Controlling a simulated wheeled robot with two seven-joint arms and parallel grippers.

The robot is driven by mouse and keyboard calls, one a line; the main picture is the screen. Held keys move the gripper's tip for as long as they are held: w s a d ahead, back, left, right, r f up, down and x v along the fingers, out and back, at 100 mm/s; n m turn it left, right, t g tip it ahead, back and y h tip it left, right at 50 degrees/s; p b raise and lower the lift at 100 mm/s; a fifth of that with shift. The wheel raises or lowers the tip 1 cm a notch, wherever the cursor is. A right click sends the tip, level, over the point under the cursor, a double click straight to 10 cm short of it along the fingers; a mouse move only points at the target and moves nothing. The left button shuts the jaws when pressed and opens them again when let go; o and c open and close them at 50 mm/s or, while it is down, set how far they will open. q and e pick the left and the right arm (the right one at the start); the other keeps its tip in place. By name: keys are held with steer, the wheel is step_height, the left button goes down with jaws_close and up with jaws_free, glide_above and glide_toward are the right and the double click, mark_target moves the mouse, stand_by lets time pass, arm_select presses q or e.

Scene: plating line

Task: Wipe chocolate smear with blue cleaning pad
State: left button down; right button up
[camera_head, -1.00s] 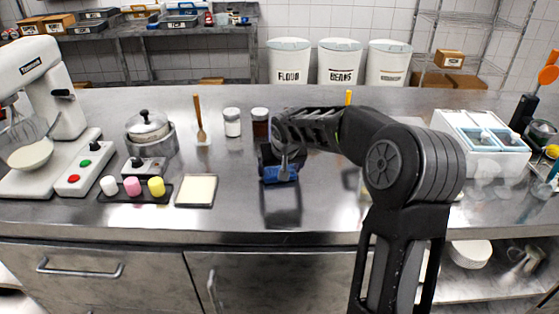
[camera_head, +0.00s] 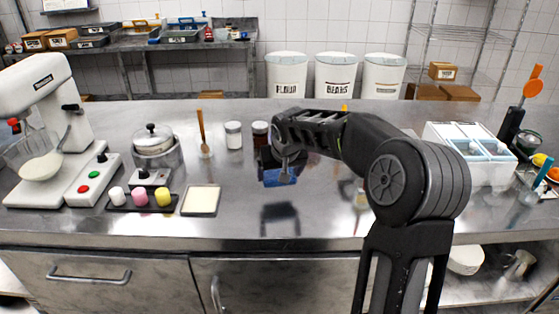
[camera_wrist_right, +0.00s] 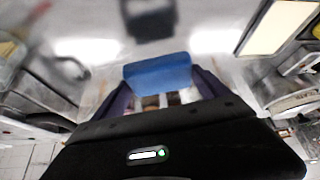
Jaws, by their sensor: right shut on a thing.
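The blue cleaning pad (camera_head: 281,177) is held by my right gripper (camera_head: 284,168) over the middle of the steel counter (camera_head: 330,222). The pad's dark reflection lies apart below it, so it seems to be above the surface. In the right wrist view the pad (camera_wrist_right: 158,72) spans between the two fingers of my right gripper (camera_wrist_right: 158,88). I cannot make out the chocolate smear for certain. Small brown patches show between the fingers in the wrist view, but I cannot tell what they are. My left gripper is not in view.
Left of the pad are a pale square tray (camera_head: 201,200), a dark tray (camera_head: 125,207) with colored pieces, a lidded pot (camera_head: 155,143) and a mixer (camera_head: 42,110). Two jars (camera_head: 233,135) stand behind. A white container (camera_head: 470,150) is at right. The front middle is clear.

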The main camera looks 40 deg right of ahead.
steer(key=shift+r+p, duration=0.6)
steer(key=shift+r, duration=0.65)
